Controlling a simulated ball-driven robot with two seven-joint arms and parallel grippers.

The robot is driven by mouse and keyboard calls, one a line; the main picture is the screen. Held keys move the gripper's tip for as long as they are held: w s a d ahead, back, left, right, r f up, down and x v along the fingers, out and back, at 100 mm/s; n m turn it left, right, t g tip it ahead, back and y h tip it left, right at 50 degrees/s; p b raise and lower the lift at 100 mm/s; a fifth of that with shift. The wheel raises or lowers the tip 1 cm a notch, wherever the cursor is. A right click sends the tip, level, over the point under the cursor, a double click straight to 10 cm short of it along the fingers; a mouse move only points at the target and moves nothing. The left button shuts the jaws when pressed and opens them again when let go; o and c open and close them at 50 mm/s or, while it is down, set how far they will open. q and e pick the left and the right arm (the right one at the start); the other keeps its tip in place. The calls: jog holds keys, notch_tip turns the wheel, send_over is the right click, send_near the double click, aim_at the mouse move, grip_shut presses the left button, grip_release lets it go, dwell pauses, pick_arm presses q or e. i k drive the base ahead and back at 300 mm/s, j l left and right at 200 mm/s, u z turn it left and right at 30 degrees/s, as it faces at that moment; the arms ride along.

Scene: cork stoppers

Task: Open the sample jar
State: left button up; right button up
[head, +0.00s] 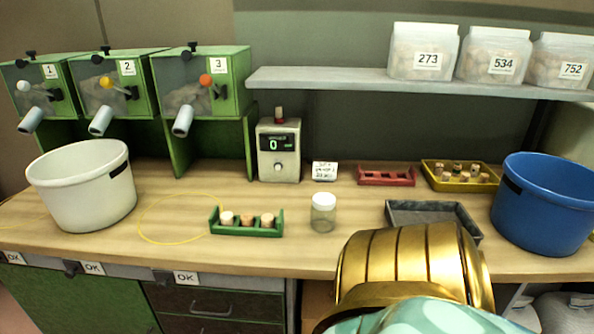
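A small clear sample jar (322,217) stands upright on the wooden bench, near the middle. A white lid (323,199) sits on top of it. A gold-banded part of my own arm fills the lower right, in front of the bench edge. It stands to the right of the jar and apart from it in the picture. Neither gripper's fingers show in the head view.
A green rack (246,232) with several corks stands left of the jar. A grey tray (398,220) lies to its right. Behind are a counter device (279,165), a red rack (386,180) and a yellow tray (440,184). A white bucket (75,200) and blue bucket (535,225) flank the bench.

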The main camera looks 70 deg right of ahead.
aim_at(321, 221)
jog(key=z, duration=1.8)
